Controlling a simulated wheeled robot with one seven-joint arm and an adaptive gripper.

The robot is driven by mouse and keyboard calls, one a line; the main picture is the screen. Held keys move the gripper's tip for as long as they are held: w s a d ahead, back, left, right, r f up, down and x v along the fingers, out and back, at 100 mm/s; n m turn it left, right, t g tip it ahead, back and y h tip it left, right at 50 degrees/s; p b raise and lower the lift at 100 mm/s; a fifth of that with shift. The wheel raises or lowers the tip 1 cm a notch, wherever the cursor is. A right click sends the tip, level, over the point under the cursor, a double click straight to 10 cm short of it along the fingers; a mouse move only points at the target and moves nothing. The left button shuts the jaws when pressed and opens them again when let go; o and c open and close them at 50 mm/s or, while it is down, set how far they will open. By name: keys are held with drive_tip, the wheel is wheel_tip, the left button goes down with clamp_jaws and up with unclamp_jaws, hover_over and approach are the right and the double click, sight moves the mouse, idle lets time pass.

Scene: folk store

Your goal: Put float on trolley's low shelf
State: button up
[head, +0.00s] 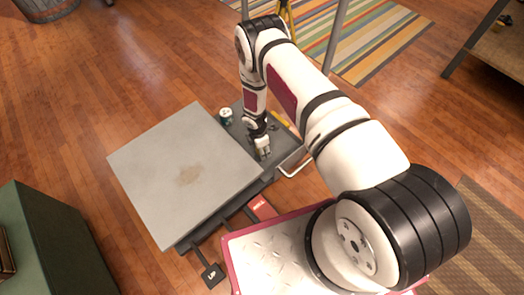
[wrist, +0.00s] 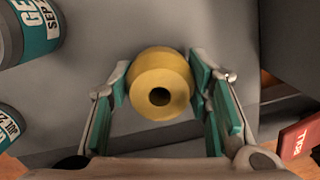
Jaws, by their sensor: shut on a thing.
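The float is a yellow rounded piece with a dark round hole (wrist: 176,67); it sits between the finger pads in the wrist view. My gripper (wrist: 160,88) is shut on it, with teal pads at its left and right sides. In the head view my gripper (head: 262,153) points down over the trolley's low grey shelf (head: 240,128), beside the raised grey top (head: 150,150). The float is not clearly visible there. A grey surface (wrist: 110,35) lies behind the float in the wrist view; I cannot tell whether the float touches it.
A labelled teal-and-dark can (head: 226,115) stands on the low shelf left of my gripper. Two such cans (wrist: 35,32) show at the wrist view's left. A green cabinet (head: 50,245) stands at lower left.

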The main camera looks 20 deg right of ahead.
drive_tip(key=shift+f, duration=0.4)
drive_tip(key=shift+f, duration=0.15)
drive_tip(key=o, duration=1.2)
drive_tip(key=shift+c, duration=0.2)
drive_tip(key=r+p, duration=0.1)
drive_tip(key=r, duration=0.3)
drive_tip(key=a+r+p, duration=0.1)
drive_tip(key=r+p, duration=0.1)
drive_tip(key=r, duration=0.2)
drive_tip(key=r+p, duration=0.1)
drive_tip(key=r, duration=0.3)
drive_tip(key=shift+a+r, duration=0.15)
drive_tip(key=shift+a, duration=0.1)
